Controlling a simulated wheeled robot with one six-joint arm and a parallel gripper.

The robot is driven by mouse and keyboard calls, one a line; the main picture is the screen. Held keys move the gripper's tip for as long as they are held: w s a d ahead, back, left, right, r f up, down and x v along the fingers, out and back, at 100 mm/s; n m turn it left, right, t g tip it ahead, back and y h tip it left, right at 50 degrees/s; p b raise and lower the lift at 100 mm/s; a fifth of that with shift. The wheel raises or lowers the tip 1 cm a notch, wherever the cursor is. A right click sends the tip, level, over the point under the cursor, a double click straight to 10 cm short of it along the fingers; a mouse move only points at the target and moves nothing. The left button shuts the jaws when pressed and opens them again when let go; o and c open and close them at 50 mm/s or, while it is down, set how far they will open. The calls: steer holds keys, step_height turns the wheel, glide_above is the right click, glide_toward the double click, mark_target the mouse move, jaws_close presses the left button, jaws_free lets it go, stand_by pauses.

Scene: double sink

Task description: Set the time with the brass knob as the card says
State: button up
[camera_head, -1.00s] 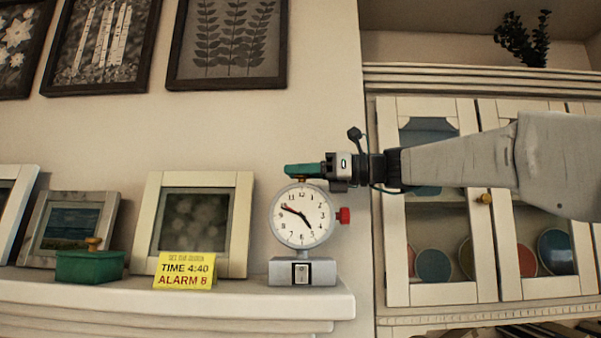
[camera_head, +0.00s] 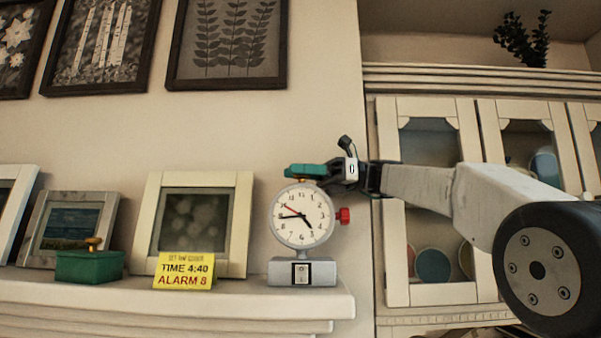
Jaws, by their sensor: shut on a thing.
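The round white-faced clock (camera_head: 303,240) stands upright on its grey base at the shelf's right end. Its short black hand points between 4 and 5, its long black hand just below 9. A thin red hand points near 10. The brass knob (camera_head: 301,181) on top is mostly hidden by my gripper (camera_head: 304,171), whose teal fingers are shut on it from the right. A red knob (camera_head: 345,215) sticks out of the clock's right side. The yellow card (camera_head: 184,270) reads "TIME 4:40" and "ALARM 8"; its small top line is blurred.
A green box (camera_head: 90,266) with a brass-coloured knob stands left of the card. Picture frames (camera_head: 247,225) lean behind them. The mantel shelf (camera_head: 240,298) ends just right of the clock. A glass-door cabinet (camera_head: 397,270) stands further right, behind my arm.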

steer(key=o, duration=1)
steer(key=shift+d, duration=0.1)
steer(key=v, duration=0.7)
steer(key=shift+w+d, duration=0.15)
steer(key=shift+d, duration=0.15)
